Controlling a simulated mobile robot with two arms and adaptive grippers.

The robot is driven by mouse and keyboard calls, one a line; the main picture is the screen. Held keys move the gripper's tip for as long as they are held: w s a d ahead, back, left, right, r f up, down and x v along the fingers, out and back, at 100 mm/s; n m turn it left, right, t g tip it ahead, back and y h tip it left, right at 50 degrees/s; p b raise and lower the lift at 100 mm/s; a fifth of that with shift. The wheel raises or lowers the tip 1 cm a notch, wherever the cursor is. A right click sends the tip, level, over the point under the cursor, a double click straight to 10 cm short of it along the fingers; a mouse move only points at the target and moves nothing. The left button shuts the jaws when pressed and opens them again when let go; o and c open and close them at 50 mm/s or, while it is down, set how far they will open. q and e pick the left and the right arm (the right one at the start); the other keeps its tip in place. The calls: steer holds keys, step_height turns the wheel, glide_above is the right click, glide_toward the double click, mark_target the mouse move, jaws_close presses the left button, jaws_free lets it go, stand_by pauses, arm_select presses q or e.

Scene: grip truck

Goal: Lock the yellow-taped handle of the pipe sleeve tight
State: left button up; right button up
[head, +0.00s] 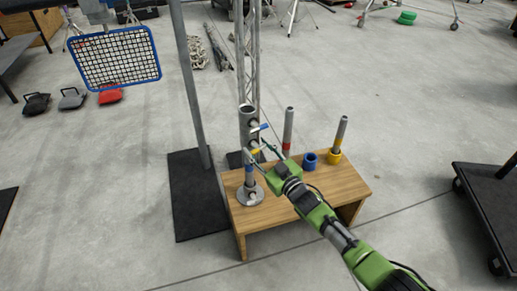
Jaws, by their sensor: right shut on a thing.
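The grey pipe sleeve (246,116) stands upright at the back left of the wooden table. The yellow-taped handle (256,150) sticks out low on its side, and the blue-taped handle (260,127) sticks out above it. My right gripper (263,151) reaches in from the lower right and is shut on the yellow-taped handle. Its fingertips are small in the picture and hide part of the handle. A pipe with a blue band (249,174) stands on a round metal base (250,194) below the sleeve. My left gripper is out of view.
A tall grey post (193,90) stands on a black plate (189,203) to the left. A dark cart (487,207) stands at right.

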steer(key=shift+f, duration=0.1)
stand_by(0.3)
steer(key=o, duration=1.1)
steer(key=shift+o, duration=0.2)
steer(key=v, duration=1.2)
